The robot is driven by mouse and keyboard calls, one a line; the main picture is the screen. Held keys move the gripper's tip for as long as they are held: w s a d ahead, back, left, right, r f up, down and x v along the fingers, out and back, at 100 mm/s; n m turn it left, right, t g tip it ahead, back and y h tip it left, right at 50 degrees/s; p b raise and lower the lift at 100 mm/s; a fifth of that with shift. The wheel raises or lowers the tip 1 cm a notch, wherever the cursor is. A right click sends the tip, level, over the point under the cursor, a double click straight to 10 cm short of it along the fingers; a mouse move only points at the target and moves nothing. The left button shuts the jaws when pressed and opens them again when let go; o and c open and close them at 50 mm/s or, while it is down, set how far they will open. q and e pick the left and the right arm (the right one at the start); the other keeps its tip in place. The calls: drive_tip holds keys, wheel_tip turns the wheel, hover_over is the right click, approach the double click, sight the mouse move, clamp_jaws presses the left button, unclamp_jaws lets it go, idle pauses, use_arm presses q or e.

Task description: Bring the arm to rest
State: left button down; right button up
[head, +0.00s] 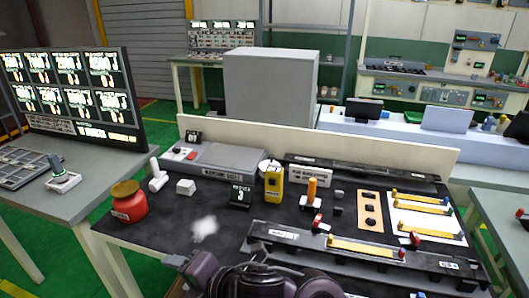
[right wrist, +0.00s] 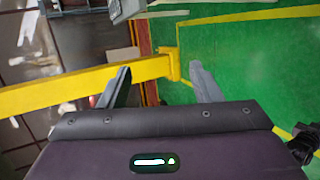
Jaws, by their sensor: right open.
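My right gripper (head: 178,262) shows at the bottom of the head view, with the dark purple arm behind it, at the near edge of the workbench (head: 140,250). In the right wrist view the gripper (right wrist: 160,67) has its two grey fingers spread apart with nothing held between them. The trim clips' yellow strips lie on the right part of the bench; one long yellow strip (head: 360,247) is on a black rail near the front. My left gripper is in neither view.
A red jar (head: 129,205), a yellow device (head: 273,182) and a grey box unit (head: 215,160) stand on the bench. A display board (head: 75,90) is at left. The wrist view shows green floor (right wrist: 250,60) and a yellow bar (right wrist: 60,92) beyond the fingers.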

drive_tip(key=w+d+f+m+t+h, duration=0.1)
drive_tip(key=d+f+m+h, duration=0.2)
drive_tip(key=d+m, duration=0.55)
drive_tip(key=w+d+f+m+t+h, duration=0.1)
drive_tip(key=d+f+m+h, duration=0.15)
drive_tip(key=d+m, duration=0.6)
drive_tip(key=s+d+f+m+g+h, duration=0.35)
drive_tip(key=s+d+m, duration=0.25)
drive_tip(key=d, duration=0.3)
drive_tip(key=s+d+f+m+g+h, duration=0.2)
drive_tip(key=s+d+f+m, duration=0.35)
drive_tip(key=d, duration=0.25)
drive_tip(key=s+f, duration=0.3)
drive_tip(key=f, duration=2.8)
drive_tip(key=s+d+f+g, duration=0.1)
drive_tip(key=s+d+f, duration=0.1)
drive_tip(key=s+f, duration=0.6)
drive_tip(key=s+d+f+g, duration=0.1)
drive_tip(key=s+d+f, duration=0.1)
drive_tip(key=s+f, duration=0.7)
drive_tip(key=shift+s, duration=1.15)
drive_tip(key=shift+f, duration=0.1)
